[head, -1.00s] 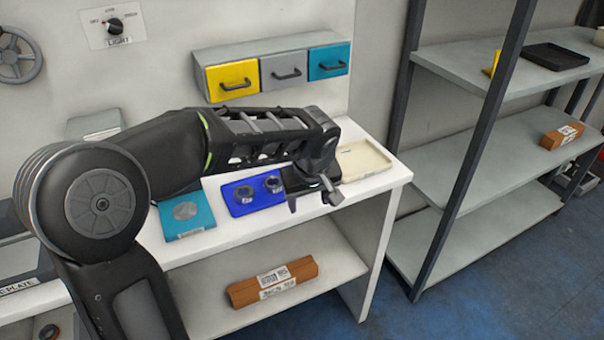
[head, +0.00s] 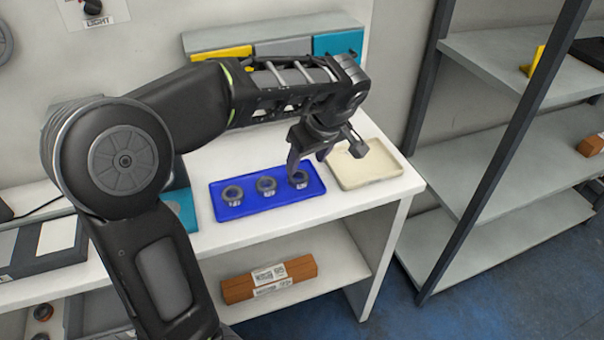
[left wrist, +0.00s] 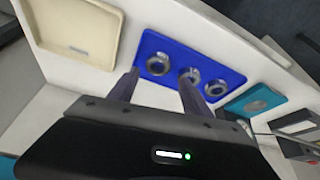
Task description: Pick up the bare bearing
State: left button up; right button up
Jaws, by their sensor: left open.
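A blue tray (head: 248,207) on the white table holds three grey ring-shaped bearings in a row: a left one (head: 233,194), a middle one (head: 266,185) and a right one (head: 300,180). I cannot tell which is bare; small pale marks show on their fronts. My left gripper (head: 307,165) is open, fingers down, over the tray's right end, by the right bearing. In the left wrist view, the right bearing (left wrist: 158,64) shows between the spread fingers (left wrist: 159,76), with nothing held. The middle bearing (left wrist: 189,78) is close to one finger. My right gripper is out of view.
A cream tray (head: 372,180) stands just right of the blue tray. A teal mat (head: 182,215) lies to its left, partly behind my arm. A brown box (head: 268,279) lies on the shelf below.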

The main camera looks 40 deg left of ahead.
aim_at(299, 176)
pick_arm(q)
jog(key=shift+x, duration=1.35)
jog(key=shift+w, duration=0.1)
jog(key=shift+p+x, duration=0.85)
jog(key=shift+x, duration=1.8)
jog(key=shift+w+r, duration=0.1)
grip_shut()
notch_tip(299, 176, up, 10)
jog(key=b, duration=0.1)
